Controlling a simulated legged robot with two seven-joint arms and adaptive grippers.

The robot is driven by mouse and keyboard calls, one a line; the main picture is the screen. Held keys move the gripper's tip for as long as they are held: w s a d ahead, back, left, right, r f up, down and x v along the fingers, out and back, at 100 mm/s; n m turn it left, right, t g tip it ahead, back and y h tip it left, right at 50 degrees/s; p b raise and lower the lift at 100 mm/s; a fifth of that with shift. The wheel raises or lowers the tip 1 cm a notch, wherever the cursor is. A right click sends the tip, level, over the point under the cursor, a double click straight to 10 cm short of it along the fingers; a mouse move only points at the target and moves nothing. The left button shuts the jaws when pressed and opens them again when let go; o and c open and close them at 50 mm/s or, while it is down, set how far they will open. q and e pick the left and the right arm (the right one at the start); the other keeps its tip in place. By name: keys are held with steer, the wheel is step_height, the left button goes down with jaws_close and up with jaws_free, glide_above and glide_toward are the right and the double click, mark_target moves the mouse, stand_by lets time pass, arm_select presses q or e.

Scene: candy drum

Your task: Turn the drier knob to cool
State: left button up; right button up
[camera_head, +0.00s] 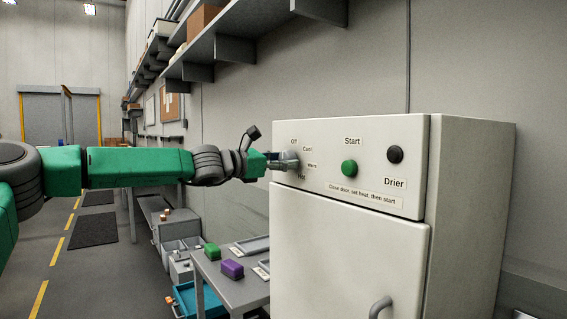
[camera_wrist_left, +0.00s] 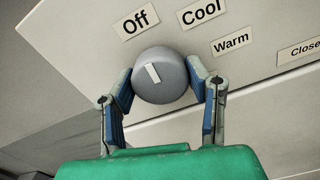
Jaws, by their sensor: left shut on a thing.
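The drier knob (camera_wrist_left: 172,88) is a round grey dial with a white mark, on the upper left of the drier's front panel. In the left wrist view the mark points up and left, roughly toward the "Off" label (camera_wrist_left: 136,20). The "Cool" label (camera_wrist_left: 202,10) is up and right of the knob, and "Warm" (camera_wrist_left: 231,42) is to the right. My left gripper (camera_wrist_left: 160,74) has a finger on each side of the knob and is shut on it. In the head view the gripper (camera_head: 281,161) partly hides the knob. My right gripper is not in view.
The white drier (camera_head: 350,245) has a green start button (camera_head: 349,168), a black button (camera_head: 395,154) and a closed-looking door with a handle (camera_head: 380,306). A grey table (camera_head: 240,292) with a green block (camera_head: 212,251) and purple block (camera_head: 232,268) stands left. Shelves (camera_head: 235,42) hang above.

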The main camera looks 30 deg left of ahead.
arm_select(q)
steer(key=shift+a+r+m+b, duration=0.15)
steer(key=shift+m+b, duration=0.2)
steer(key=shift+m, duration=0.25)
steer(key=m+b, duration=0.2)
steer(key=m, duration=0.2)
steer(key=shift+m+b, duration=1.05)
steer(key=shift+m, duration=0.85)
